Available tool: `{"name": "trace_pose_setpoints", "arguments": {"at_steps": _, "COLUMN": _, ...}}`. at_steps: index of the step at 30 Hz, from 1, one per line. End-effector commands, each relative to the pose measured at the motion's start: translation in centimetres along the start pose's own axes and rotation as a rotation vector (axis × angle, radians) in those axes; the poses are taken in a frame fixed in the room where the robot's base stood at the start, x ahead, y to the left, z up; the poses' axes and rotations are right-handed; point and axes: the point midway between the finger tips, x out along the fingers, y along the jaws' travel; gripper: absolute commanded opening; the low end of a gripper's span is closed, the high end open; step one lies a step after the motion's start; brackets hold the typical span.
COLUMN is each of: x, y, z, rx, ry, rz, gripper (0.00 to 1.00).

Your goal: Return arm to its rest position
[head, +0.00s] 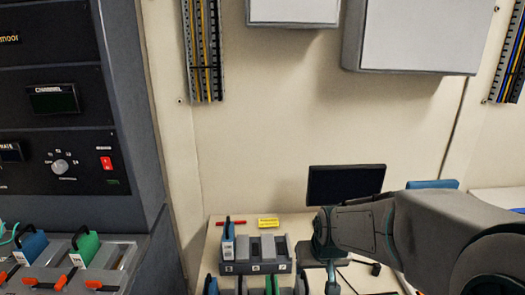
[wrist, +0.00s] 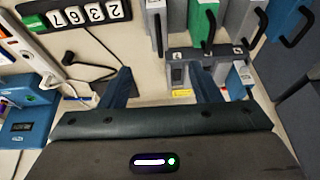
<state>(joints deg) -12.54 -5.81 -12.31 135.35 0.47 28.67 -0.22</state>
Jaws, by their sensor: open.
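My arm (head: 430,232) reaches in from the right in the head view, bent over the desk, with its end in front of the dark monitor. My gripper (wrist: 162,82) is open in the wrist view. Its two blue-grey fingers stand wide apart with nothing held between them. A grey slotted rack (head: 254,266) is on the desk to the left of my arm's end. It holds a blue block (head: 228,244) in its left slot. In the wrist view the rack (wrist: 207,54) lies beyond the right finger.
A monitor (head: 346,184) stands at the back of the desk. A yellow label (head: 268,222) and a red pen (head: 230,223) lie behind the rack. At left, an instrument cabinet (head: 60,110) rises above blue and green (head: 86,247) handled blocks.

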Motion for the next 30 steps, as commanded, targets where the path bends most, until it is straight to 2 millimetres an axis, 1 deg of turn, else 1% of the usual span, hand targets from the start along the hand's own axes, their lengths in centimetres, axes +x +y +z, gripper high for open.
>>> {"name": "trace_pose_setpoints", "arguments": {"at_steps": 1, "x": -1.3, "y": 0.1, "z": 0.8, "rx": 0.004, "ry": -0.002, "rz": -0.006, "gripper": 0.57}}
{"name": "trace_pose_setpoints", "arguments": {"at_steps": 3, "x": -3.1, "y": 0.0, "z": 2.4, "rx": 0.003, "ry": -0.017, "rz": -0.012, "gripper": 0.57}}
{"name": "trace_pose_setpoints", "arguments": {"at_steps": 6, "x": -5.5, "y": -0.1, "z": 4.9, "rx": -0.001, "ry": -0.041, "rz": -0.013, "gripper": 0.57}}
{"name": "trace_pose_setpoints", "arguments": {"at_steps": 9, "x": -7.4, "y": -0.1, "z": 7.3, "rx": -0.006, "ry": -0.064, "rz": -0.005, "gripper": 0.57}}
{"name": "trace_pose_setpoints", "arguments": {"at_steps": 12, "x": -8.8, "y": -0.1, "z": 9.3, "rx": -0.010, "ry": -0.084, "rz": 0.008, "gripper": 0.57}}
{"name": "trace_pose_setpoints", "arguments": {"at_steps": 15, "x": -9.5, "y": 0.0, "z": 10.6, "rx": -0.012, "ry": -0.098, "rz": 0.018, "gripper": 0.57}}
{"name": "trace_pose_setpoints", "arguments": {"at_steps": 19, "x": -9.9, "y": 0.1, "z": 11.3, "rx": -0.013, "ry": -0.107, "rz": 0.024, "gripper": 0.57}}
{"name": "trace_pose_setpoints", "arguments": {"at_steps": 30, "x": -9.9, "y": 0.1, "z": 11.3, "rx": -0.014, "ry": -0.108, "rz": 0.024, "gripper": 0.57}}
